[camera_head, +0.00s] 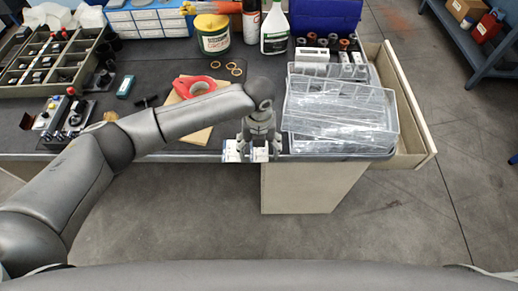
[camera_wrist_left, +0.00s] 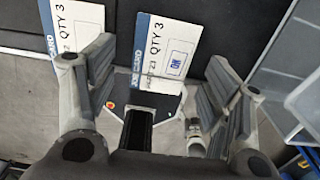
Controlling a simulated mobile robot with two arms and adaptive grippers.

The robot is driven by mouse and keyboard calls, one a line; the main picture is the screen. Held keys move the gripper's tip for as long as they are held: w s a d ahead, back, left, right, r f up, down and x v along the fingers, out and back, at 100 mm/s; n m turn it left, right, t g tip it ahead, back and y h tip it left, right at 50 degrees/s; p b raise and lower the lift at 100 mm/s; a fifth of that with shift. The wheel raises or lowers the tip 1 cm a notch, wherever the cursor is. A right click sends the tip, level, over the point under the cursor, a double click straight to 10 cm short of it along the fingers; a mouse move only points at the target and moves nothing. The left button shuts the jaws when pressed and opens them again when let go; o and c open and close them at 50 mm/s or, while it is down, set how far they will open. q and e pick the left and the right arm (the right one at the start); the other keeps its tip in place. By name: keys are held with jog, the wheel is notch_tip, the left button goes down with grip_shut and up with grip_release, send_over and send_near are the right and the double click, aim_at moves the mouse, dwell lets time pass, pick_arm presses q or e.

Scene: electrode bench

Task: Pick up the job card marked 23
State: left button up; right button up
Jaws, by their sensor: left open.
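Two white job cards with blue header strips lie side by side at the bench's front edge. In the left wrist view one job card (camera_wrist_left: 165,48) lies between and beyond my fingers. It reads QTY 3, and small print on it looks like 23. The other job card (camera_wrist_left: 76,28) lies to its left, partly behind my left finger; its number is not readable. In the head view the cards (camera_head: 260,154) (camera_head: 231,152) show small under my gripper. My left gripper (camera_head: 260,148) is open and points down over the right-hand card, its fingers (camera_wrist_left: 160,85) apart. My right gripper is out of view.
A clear plastic tray stack (camera_head: 340,112) stands close right of my gripper. A green-labelled tub (camera_head: 213,38) and spray bottle (camera_head: 275,30) stand farther back.

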pick_arm(q)
jog(key=shift+f, duration=0.2)
dwell(0.6)
jog(key=shift+s, duration=0.1)
jog(key=c, duration=0.8)
